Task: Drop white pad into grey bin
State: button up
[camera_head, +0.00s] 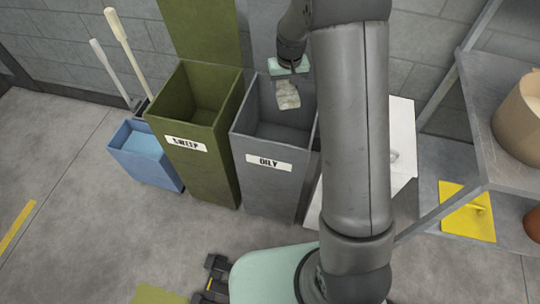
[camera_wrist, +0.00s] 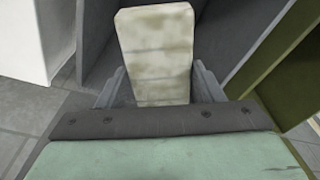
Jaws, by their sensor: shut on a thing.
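The white pad (camera_head: 286,95) is off-white with greyish-green smudges. It hangs from my gripper (camera_head: 287,76) over the opening of the grey bin (camera_head: 269,176), which has an "OILY" label. In the wrist view the pad (camera_wrist: 155,52) stands out between the two fingers of my gripper (camera_wrist: 156,88), which is shut on it. The grey bin's inner wall (camera_wrist: 235,35) shows beside and behind the pad. The pad looks apart from the bin walls, though its exact height relative to the rim is hard to tell.
An olive bin (camera_head: 208,170) labelled "SWEEP" stands just left of the grey bin. A small blue bin (camera_head: 146,160) with long handles behind it is farther left. A white box-like thing (camera_head: 403,140) is to the right, before a grey shelf (camera_head: 500,85) holding a tan container (camera_head: 520,118).

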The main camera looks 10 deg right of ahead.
notch_tip(320, 180, down, 6)
jog(key=b, duration=0.3)
jog(key=shift+r, duration=0.25)
jog(key=o, duration=1.1)
jog(key=shift+o, duration=0.2)
notch_tip(320, 180, up, 17)
jog(key=s, duration=0.2)
jog(key=shift+r, duration=0.2)
